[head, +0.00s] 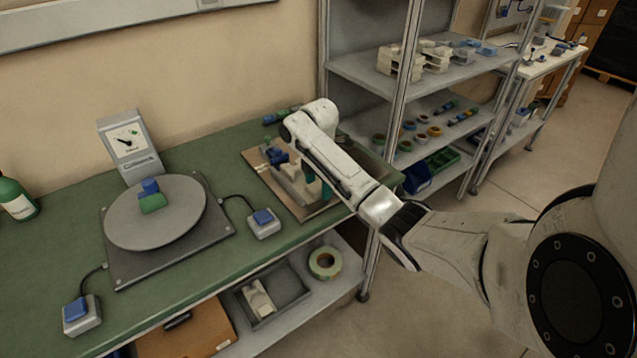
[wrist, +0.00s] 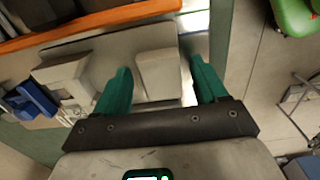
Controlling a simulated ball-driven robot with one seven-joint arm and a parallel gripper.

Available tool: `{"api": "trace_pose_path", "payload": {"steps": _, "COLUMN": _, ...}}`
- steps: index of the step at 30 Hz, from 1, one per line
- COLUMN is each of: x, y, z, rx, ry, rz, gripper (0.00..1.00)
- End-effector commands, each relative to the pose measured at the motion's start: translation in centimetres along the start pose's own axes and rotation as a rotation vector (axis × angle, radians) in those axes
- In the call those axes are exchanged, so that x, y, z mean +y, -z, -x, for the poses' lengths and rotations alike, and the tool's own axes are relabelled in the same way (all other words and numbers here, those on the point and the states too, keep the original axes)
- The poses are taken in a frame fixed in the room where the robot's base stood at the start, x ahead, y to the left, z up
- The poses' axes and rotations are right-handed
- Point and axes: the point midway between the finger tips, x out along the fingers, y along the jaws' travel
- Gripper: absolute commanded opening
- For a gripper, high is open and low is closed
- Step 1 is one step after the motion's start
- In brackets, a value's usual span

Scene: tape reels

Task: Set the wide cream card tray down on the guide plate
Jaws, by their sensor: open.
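A pale cream block (wrist: 160,75), which looks like the card tray, lies on a flat grey plate (wrist: 100,48) in the wrist view; I take that plate for the guide plate. My gripper (wrist: 160,66) is open, its green fingers on either side of the block, with a visible gap at each side. Whether the block rests fully flat is not clear. In the head view my gripper (head: 318,184) is low over the fixture on a brown board (head: 252,158), and my arm hides much of it.
A cream fixture part (wrist: 65,78) with a blue lever (wrist: 36,98) stands left of the block. On the bench are a round turntable (head: 180,220), a dial gauge (head: 128,142) and a blue-button box (head: 264,222). A grey bin (head: 290,284) is on the lower shelf. A rack (head: 362,72) stands behind.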

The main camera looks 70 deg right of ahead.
Motion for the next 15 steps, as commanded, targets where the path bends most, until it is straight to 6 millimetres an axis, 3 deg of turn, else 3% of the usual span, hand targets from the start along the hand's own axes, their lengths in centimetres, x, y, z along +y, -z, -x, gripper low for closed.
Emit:
{"api": "trace_pose_path", "payload": {"steps": 8, "x": 0.1, "y": 0.0, "z": 1.6, "rx": 0.0, "ry": -0.003, "rz": 0.001, "gripper": 0.72}}
{"api": "trace_pose_path", "payload": {"steps": 13, "x": 0.1, "y": 0.0, "z": 5.0, "rx": -0.001, "ry": -0.006, "rz": 0.001, "gripper": 0.72}}
{"api": "trace_pose_path", "payload": {"steps": 15, "x": 0.1, "y": -0.1, "z": 7.4, "rx": -0.002, "ry": -0.003, "rz": 0.0, "gripper": 0.72}}
